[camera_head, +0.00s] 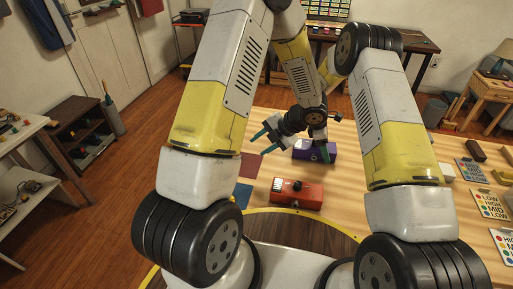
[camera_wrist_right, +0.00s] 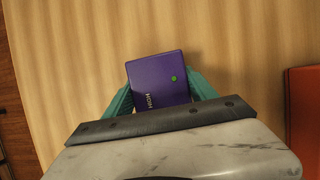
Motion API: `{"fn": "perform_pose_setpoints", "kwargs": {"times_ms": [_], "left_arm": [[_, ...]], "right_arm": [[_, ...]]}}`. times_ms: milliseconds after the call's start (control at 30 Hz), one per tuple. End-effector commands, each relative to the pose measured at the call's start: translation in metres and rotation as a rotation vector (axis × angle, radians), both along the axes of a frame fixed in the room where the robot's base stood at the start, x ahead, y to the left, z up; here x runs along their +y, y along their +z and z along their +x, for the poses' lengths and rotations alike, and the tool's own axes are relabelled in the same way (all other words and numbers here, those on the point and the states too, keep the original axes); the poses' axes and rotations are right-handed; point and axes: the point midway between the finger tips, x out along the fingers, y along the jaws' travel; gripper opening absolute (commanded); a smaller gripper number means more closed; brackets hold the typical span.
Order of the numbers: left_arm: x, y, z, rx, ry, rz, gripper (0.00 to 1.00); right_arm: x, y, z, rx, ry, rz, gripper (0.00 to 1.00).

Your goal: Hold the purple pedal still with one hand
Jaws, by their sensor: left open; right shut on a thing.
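The purple pedal (camera_head: 301,154) sits on the wooden table beyond the orange pedal. In the right wrist view the purple pedal (camera_wrist_right: 158,76) shows its top face with a green dot and white lettering. My right gripper (camera_head: 320,153) is shut on the purple pedal, with teal fingers along two opposite sides of it. Part of the pedal is hidden by the gripper in both views. My left gripper (camera_head: 263,143) is open and empty, its teal fingers apart, to the left of the purple pedal.
An orange pedal (camera_head: 297,193) with dark knobs stands nearer to me. A red square (camera_head: 250,165) and a blue square (camera_head: 242,194) lie flat at the table's left. Label cards, including one (camera_head: 474,171), and small blocks lie at the right. My arms hide part of the table.

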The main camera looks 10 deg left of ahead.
Motion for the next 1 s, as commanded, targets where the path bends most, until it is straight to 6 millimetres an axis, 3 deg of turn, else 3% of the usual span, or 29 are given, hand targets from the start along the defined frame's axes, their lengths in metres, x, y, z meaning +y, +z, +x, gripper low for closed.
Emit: {"fn": "perform_pose_setpoints", "kwargs": {"times_ms": [333, 367, 500, 833, 1000], "left_arm": [[0.000, 0.000, 0.000, 0.000, 0.000, 0.000, 0.41], [0.000, 0.000, 0.000, 0.000, 0.000, 0.000, 0.41], [0.000, 0.000, 0.000, 0.000, 0.000, 0.000, 0.41], [0.000, 0.000, 0.000, 0.000, 0.000, 0.000, 0.41], [0.000, 0.000, 0.000, 0.000, 0.000, 0.000, 0.41]], "right_arm": [[0.000, 0.000, 0.000, -0.001, 0.000, 0.000, 0.09], [0.000, 0.000, 0.000, -0.001, 0.000, 0.000, 0.67], [0.000, 0.000, 0.000, -0.001, 0.000, 0.000, 0.91], [0.001, 0.002, 0.000, -0.001, 0.000, 0.000, 0.91], [0.010, 0.023, 0.001, -0.004, 0.002, 0.002, 0.91]]}}
